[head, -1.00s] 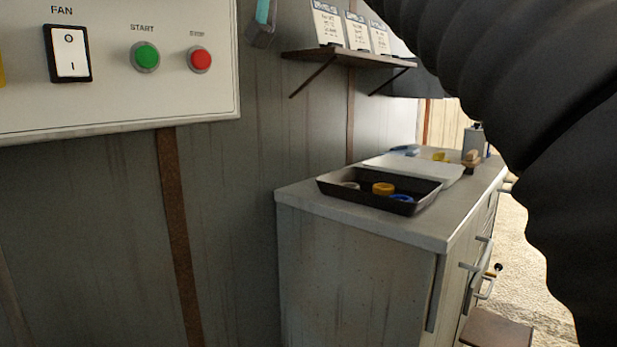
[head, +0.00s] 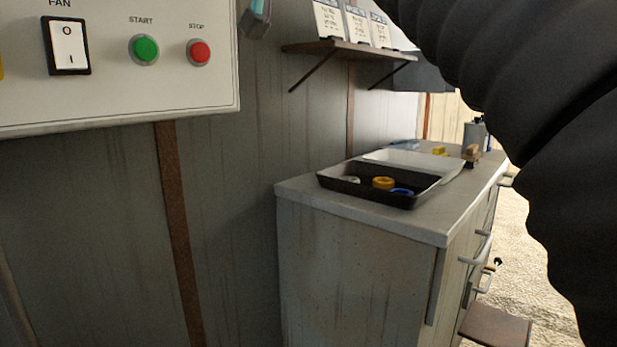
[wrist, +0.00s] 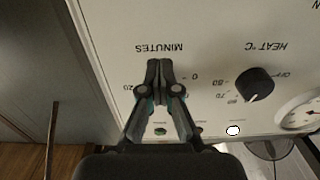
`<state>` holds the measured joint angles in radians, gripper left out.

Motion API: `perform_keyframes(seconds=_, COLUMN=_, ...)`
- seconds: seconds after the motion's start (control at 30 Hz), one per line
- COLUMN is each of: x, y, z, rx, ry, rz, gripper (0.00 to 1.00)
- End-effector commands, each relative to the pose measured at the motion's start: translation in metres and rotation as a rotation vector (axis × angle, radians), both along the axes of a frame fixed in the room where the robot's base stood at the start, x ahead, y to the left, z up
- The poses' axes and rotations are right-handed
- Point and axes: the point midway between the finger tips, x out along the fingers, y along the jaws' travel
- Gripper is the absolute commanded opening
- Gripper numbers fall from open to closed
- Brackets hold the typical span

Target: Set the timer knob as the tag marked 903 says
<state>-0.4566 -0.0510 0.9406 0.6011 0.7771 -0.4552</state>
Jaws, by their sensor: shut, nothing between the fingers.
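In the wrist view a pale control panel (wrist: 215,50) shows upside down. My gripper (wrist: 160,66) is shut and empty in front of its "MINUTES" scale. The timer knob is hidden behind the fingers; only the label and some scale numbers show, including a 0 at right and a 20 at left. I cannot tell whether the fingertips touch the panel.
A black "HEAT °C" knob (wrist: 254,85) and a round gauge (wrist: 301,113) sit right of my gripper. The head view shows a fan switch (head: 67,46), a green START button (head: 144,48), a red STOP button (head: 199,52) and a cabinet (head: 350,270) bearing a dark tray (head: 335,185).

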Motion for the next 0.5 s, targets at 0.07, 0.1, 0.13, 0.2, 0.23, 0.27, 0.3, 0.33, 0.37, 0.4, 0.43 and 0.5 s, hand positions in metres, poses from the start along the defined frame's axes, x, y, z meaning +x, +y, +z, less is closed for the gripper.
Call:
perform_keyframes(seconds=0.07, x=-0.0007, y=-0.0006, z=0.0011, rx=0.002, ry=-0.002, rz=0.000, gripper=0.00)
perform_keyframes(seconds=0.1, x=-0.0007, y=-0.0006, z=0.0005, rx=0.002, ry=-0.002, rz=0.000, gripper=0.00)
perform_keyframes(seconds=0.13, x=-0.0007, y=-0.0006, z=-0.0003, rx=0.002, ry=-0.002, rz=0.000, gripper=0.00)
perform_keyframes(seconds=0.2, x=-0.0007, y=-0.0005, z=-0.0028, rx=0.002, ry=-0.002, rz=0.000, gripper=0.00)
perform_keyframes(seconds=0.23, x=-0.0007, y=-0.0005, z=-0.0040, rx=0.002, ry=-0.001, rz=0.000, gripper=0.00)
perform_keyframes(seconds=0.27, x=-0.0006, y=-0.0004, z=-0.0053, rx=0.002, ry=-0.001, rz=0.000, gripper=0.00)
perform_keyframes(seconds=0.3, x=-0.0006, y=-0.0004, z=-0.0067, rx=0.002, ry=-0.001, rz=0.000, gripper=0.00)
perform_keyframes(seconds=0.33, x=-0.0005, y=-0.0003, z=-0.0075, rx=0.002, ry=-0.001, rz=0.000, gripper=0.00)
perform_keyframes(seconds=0.37, x=-0.0005, y=-0.0003, z=-0.0079, rx=0.002, ry=-0.001, rz=0.000, gripper=0.00)
perform_keyframes(seconds=0.4, x=-0.0007, y=-0.0007, z=-0.0081, rx=0.002, ry=-0.001, rz=0.000, gripper=0.00)
perform_keyframes(seconds=0.43, x=-0.0013, y=-0.0014, z=-0.0081, rx=0.002, ry=-0.001, rz=-0.001, gripper=0.00)
perform_keyframes(seconds=0.5, x=-0.0037, y=-0.0047, z=-0.0081, rx=0.002, ry=-0.001, rz=-0.001, gripper=0.00)
